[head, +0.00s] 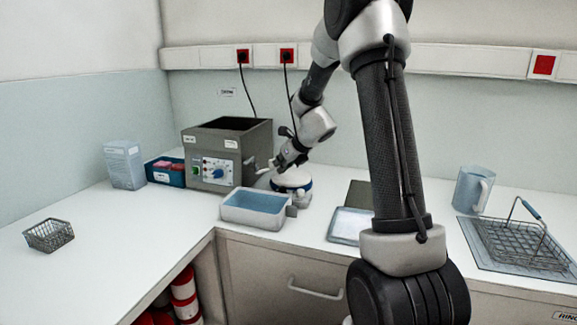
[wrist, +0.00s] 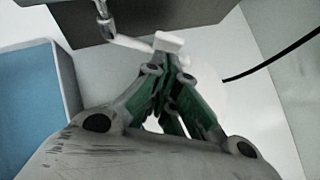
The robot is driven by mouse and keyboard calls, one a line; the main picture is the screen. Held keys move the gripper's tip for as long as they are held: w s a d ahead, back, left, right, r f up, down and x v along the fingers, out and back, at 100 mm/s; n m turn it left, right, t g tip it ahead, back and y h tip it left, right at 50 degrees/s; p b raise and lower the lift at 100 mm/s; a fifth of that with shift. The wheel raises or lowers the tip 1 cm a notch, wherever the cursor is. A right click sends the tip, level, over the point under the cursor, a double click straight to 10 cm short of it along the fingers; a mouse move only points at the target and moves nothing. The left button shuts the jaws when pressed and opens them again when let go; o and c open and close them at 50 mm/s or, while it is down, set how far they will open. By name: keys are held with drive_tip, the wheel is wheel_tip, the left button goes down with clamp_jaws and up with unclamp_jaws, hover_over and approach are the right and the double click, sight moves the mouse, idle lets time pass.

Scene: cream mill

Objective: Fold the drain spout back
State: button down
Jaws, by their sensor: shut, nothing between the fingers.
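The grey box-shaped bath (head: 226,150) stands against the back wall, with a control panel on its front. Its drain spout (head: 262,170) is a thin metal arm at the lower right of the bath. In the wrist view the spout (wrist: 125,38) sticks out from the dark bath body and ends in a pale block (wrist: 168,42). My gripper (head: 275,164) is beside the spout's outer end. In the wrist view its green fingers (wrist: 167,68) are together and empty, with their tips just short of the pale block. I cannot tell whether they touch it.
A tub of blue liquid (head: 227,213) stands in front of the bath, close below my gripper. A round white and blue item (head: 292,183) is right of it. A dark box (head: 160,177) and a pale carton (head: 124,165) are to the left. The front left counter is mostly clear.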

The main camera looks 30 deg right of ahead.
sight(270, 165)
drive_tip(key=shift+w+a, duration=0.1)
drive_tip(key=shift+w, duration=0.25)
drive_tip(key=shift+w+n+y, duration=0.35)
drive_tip(key=shift+n+y, duration=0.05)
drive_tip(key=shift+n, duration=0.2)
drive_tip(key=shift+w+d+n+g+y, duration=0.25)
drive_tip(key=shift+w+n+g+y, duration=0.15)
drive_tip(key=shift+w+n+y, duration=0.15)
drive_tip(key=shift+w+n+g+y, duration=0.5)
drive_tip(key=shift+w+n+y, duration=0.3)
drive_tip(key=shift+n, duration=0.45)
drive_tip(key=shift+w+a, duration=0.15)
drive_tip(key=shift+w, duration=0.4)
